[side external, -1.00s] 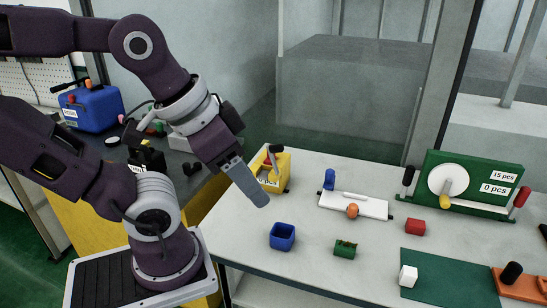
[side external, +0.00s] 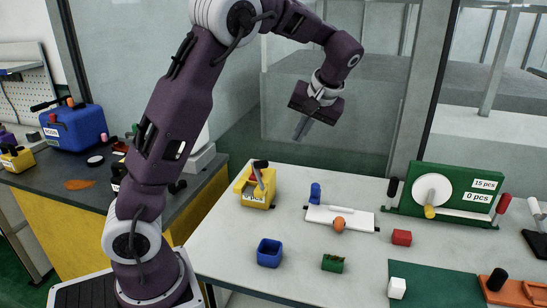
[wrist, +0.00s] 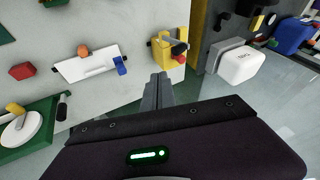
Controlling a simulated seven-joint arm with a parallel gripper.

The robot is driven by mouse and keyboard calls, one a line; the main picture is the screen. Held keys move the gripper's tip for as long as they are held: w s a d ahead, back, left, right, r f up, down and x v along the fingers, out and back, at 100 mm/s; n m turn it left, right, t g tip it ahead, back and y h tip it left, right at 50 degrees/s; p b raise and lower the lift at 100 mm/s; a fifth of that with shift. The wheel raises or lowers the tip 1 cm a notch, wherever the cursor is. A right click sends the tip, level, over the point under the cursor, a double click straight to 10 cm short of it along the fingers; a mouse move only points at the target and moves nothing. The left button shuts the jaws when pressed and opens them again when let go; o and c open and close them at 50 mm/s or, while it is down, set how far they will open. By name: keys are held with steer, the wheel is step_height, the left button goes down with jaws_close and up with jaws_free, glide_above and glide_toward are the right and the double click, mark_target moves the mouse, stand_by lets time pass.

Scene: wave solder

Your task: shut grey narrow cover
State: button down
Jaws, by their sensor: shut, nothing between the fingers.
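My gripper (side external: 303,128) is shut and empty, raised in the air beyond the back edge of the white table; its closed fingers also show in the wrist view (wrist: 163,80). A white box with a narrow grey part along one side (wrist: 223,52) stands on the dark bench in the wrist view, right of my fingers and well apart from them. This grey part may be the grey narrow cover; I cannot tell for sure, nor whether it is open. In the side view the white box (side external: 201,157) is partly hidden behind my arm.
A blue case (side external: 75,130) is on the dark bench.

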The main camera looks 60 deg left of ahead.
steer(key=s+a+r+x, duration=0.1)
steer(key=s+x, duration=0.1)
steer(key=x, duration=1)
steer(key=shift+s+a+f, duration=0.25)
steer(key=shift+a+f, duration=0.05)
steer(key=shift+a, duration=0.2)
